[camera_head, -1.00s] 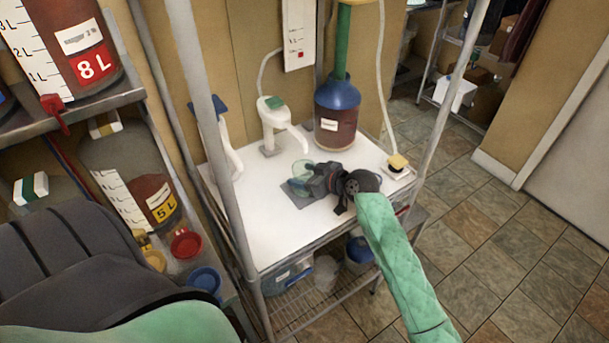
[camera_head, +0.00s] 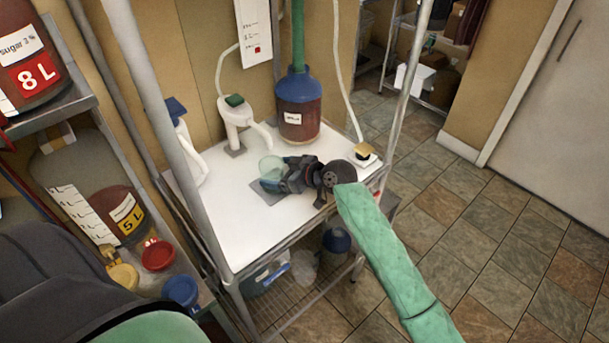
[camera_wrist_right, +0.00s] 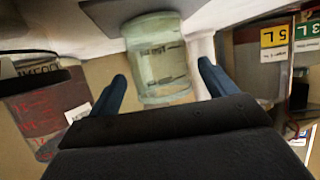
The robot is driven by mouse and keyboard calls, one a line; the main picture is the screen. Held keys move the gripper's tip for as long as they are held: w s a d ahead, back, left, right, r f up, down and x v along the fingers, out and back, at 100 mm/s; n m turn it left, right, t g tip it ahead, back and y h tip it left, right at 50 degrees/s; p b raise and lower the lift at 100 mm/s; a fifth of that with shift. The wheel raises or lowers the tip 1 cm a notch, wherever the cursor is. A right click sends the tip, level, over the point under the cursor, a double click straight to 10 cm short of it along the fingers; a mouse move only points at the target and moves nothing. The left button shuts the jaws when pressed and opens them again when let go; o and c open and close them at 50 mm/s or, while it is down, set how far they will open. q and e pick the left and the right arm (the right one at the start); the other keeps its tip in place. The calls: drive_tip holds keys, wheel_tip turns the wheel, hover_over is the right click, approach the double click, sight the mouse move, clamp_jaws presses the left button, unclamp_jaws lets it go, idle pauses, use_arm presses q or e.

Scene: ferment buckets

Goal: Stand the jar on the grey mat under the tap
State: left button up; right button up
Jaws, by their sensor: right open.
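The clear greenish jar (camera_head: 270,168) stands upright at the grey mat (camera_head: 268,193), close to the spout of the white tap with the green top (camera_head: 236,112). My right gripper (camera_head: 285,178) is open beside the jar, reaching in from the right. In the right wrist view the jar (camera_wrist_right: 160,60) shows between the two spread fingers (camera_wrist_right: 163,88), with a gap on each side. Its base meets the grey mat (camera_wrist_right: 108,12) there. The gripper hides part of the mat in the head view. My left gripper is not in view.
A blue-topped bucket (camera_head: 298,107) stands behind the gripper on the white table (camera_head: 225,215). A second white tap (camera_head: 185,145) is at the left. Metal posts (camera_head: 170,130) frame the table. A shelf (camera_head: 55,110) with large jugs stands at the left.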

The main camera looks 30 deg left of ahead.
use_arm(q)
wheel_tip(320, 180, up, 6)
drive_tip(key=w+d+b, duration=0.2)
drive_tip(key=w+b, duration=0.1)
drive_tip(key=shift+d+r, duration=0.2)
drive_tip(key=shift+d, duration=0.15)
use_arm(e)
drive_tip(key=v, duration=0.9)
drive_tip(key=shift+d, duration=0.2)
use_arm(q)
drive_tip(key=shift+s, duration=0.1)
use_arm(e)
drive_tip(key=shift+s+r, duration=0.1)
